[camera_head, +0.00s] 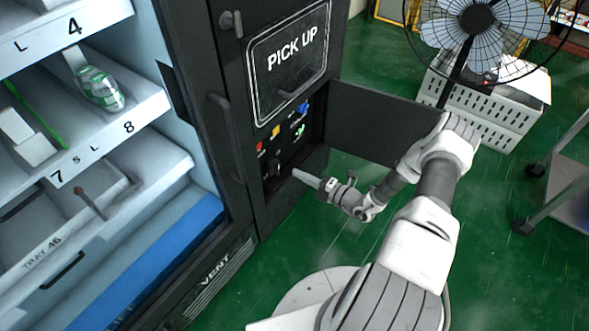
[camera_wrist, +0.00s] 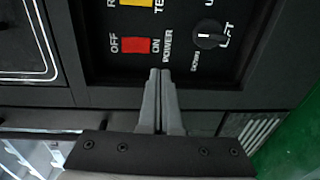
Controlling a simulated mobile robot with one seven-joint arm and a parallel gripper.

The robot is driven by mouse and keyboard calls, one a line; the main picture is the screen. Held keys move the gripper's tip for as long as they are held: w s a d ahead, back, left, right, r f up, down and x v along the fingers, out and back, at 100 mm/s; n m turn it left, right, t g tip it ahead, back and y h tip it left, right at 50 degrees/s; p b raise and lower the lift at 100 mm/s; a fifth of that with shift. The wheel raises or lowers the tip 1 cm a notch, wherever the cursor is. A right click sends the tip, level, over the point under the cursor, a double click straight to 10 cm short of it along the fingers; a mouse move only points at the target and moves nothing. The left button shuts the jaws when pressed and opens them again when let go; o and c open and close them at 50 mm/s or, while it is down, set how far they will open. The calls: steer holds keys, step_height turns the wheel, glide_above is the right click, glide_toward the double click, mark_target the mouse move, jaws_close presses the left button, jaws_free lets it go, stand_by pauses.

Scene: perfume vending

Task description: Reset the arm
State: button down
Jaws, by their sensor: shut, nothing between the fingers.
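My gripper (camera_head: 306,178) is at the end of my arm in the head view, in front of the lower control recess of the black vending machine (camera_head: 230,130). In the wrist view my gripper (camera_wrist: 160,75) has its two grey fingers together with nothing between them. The fingertips show just below the POWER label and near the red OFF/ON switch (camera_wrist: 136,45). I cannot tell whether they touch the panel. A black LIFT knob (camera_wrist: 208,34) is to the right of the fingers. My arm is bent and reaches left towards the machine.
A black panel door (camera_head: 375,120) stands open, with my forearm close to its right end. Shelves (camera_head: 150,105) with goods are at the left. A fan (camera_head: 475,20), a white crate (camera_head: 490,100) and a wheeled cart (camera_head: 570,180) stand at the right. Green floor is clear between.

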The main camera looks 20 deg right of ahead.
stand_by(0.5)
steer(key=s+a+r+n+g, duration=0.3)
steer(key=r+n+g, duration=0.1)
steer(key=r+n, duration=0.5)
steer(key=s+a+r+n+g, duration=0.3)
steer(key=a+r+n+g, duration=0.15)
steer(key=r+n, duration=0.45)
steer(key=s+a+r+n+g, duration=0.3)
steer(key=r+n+g, duration=0.2)
steer(key=r+n, duration=0.45)
steer(key=s+d+r+n+t+h, duration=0.25)
steer(key=s+r+n+h, duration=0.25)
steer(key=s+r+n, duration=0.35)
steer(key=s+d+r+n+t+h, duration=0.1)
steer(key=s+r+n+t+h, duration=0.3)
steer(key=s+r+n, duration=0.5)
step_height(320, 180, up, 17)
steer(key=n+g+h+p, duration=0.1)
steer(key=p, duration=1.7)
steer(key=shift+w+d+n, duration=0.25)
steer(key=shift+d+n, duration=0.05)
steer(key=shift+r, duration=0.1)
